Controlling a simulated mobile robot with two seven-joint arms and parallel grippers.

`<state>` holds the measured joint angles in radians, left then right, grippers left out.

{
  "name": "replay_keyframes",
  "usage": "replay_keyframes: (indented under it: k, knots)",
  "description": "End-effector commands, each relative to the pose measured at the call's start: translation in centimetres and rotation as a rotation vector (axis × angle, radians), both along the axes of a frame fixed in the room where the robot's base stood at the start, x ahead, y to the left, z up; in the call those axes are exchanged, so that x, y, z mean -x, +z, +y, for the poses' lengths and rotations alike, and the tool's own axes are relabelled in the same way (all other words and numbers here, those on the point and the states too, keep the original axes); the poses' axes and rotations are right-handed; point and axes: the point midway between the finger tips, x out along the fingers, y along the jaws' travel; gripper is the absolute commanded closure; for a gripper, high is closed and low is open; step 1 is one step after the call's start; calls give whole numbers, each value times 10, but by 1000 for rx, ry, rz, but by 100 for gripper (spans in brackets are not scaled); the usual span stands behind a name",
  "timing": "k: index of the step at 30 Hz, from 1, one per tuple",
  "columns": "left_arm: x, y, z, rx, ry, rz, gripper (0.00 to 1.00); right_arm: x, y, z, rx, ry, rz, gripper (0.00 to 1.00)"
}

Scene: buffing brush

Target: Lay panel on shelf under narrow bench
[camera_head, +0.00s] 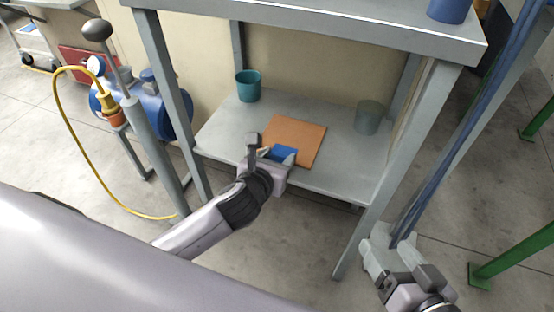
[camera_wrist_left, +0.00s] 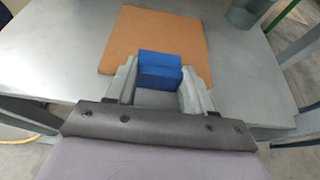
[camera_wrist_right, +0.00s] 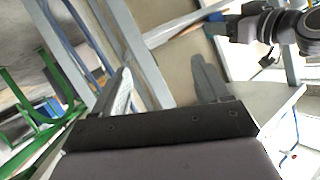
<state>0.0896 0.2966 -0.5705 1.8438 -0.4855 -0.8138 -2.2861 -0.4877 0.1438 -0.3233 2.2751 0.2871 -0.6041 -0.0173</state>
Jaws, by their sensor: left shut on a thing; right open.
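The flat orange-brown panel (camera_head: 303,133) is at the shelf (camera_head: 225,135) under the narrow bench (camera_head: 300,22). It looks level; whether it rests fully on the shelf or is just above it I cannot tell. A blue block (camera_wrist_left: 160,70) sits at the panel's near edge, like a grip. My left gripper (camera_head: 276,158) reaches in over the shelf's front edge and is shut on this block; the panel extends beyond it in the left wrist view (camera_wrist_left: 165,28). My right gripper (camera_head: 390,248) is open and empty, outside the bench's right front leg.
A teal cup (camera_head: 248,87) stands on the shelf's back left and a grey-green cup (camera_head: 368,118) at its right. Bench legs (camera_head: 172,95) flank the opening. A blue tank (camera_head: 160,105) with a yellow hose (camera_head: 85,150) stands left. Green stands (camera_head: 515,255) are at right.

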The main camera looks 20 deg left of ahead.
Motion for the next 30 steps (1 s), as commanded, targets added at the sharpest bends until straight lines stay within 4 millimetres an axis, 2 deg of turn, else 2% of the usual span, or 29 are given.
replay_keyframes:
  k: [6, 7, 9, 20, 26, 30]
  knots:
    - [0, -1, 0, -2, -1, -1, 79, 0, 1, 0, 1, -1, 0, 25]
    - [0, -2, 0, -2, -1, 0, 44, 0, 1, 0, 1, -1, 0, 25]
    - [0, -2, 0, -1, 0, 0, 22, 0, 1, 0, 1, -1, 0, 25]
    - [0, 1, 0, 1, 0, -1, 22, 0, 0, 0, 2, -1, 0, 25]
    - [26, 15, 1, -1, -3, 1, 22, 1, 8, -8, 51, -17, -5, 25]
    - [54, 26, 2, -1, -3, 3, 22, 6, 8, -18, 112, -32, -1, 25]
